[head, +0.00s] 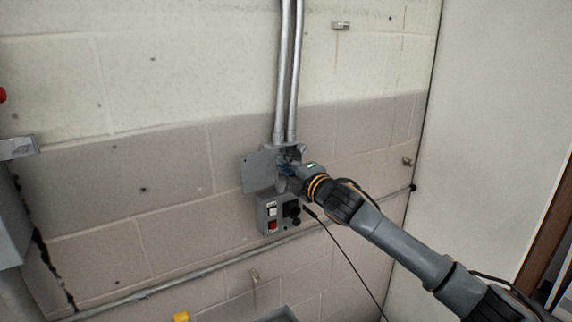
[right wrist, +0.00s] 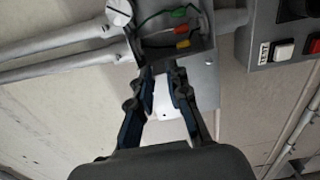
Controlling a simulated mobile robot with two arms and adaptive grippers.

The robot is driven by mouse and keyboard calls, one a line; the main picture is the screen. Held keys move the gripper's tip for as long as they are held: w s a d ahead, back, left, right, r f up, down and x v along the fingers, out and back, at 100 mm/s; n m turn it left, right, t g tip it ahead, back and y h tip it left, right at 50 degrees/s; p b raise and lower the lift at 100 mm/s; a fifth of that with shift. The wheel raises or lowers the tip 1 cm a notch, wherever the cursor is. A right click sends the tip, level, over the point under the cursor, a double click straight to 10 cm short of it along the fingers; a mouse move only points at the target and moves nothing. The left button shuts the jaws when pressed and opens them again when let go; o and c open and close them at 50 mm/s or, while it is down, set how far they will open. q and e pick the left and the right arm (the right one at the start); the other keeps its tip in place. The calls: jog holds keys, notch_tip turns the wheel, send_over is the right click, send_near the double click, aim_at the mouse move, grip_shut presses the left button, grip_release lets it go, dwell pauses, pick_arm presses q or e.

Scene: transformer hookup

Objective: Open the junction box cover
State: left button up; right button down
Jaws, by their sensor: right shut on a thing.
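The junction box (head: 286,153) is on the block wall at the lower end of two conduits. In the right wrist view its open interior (right wrist: 172,38) shows wires and green, red and yellow-orange connectors. The grey junction box cover (head: 257,172) stands swung out to the left of the box; part of it shows beside and between my fingers in the right wrist view (right wrist: 208,86). My right gripper (head: 288,170) is at the front of the box. In the right wrist view its fingers (right wrist: 164,76) are closed in at the cover, though their exact contact is hidden. My left gripper is out of view.
A control box (head: 270,215) with white and red buttons is just below; its TEST label shows in the right wrist view (right wrist: 264,52). Two vertical conduits (head: 287,75) rise above. A horizontal conduit (head: 215,265) crosses lower down. A thin black cable hangs at the right.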

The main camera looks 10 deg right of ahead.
jog(key=c, duration=1.3)
grip_release()
jog(key=v, duration=1.2)
jog(key=shift+f, duration=0.1)
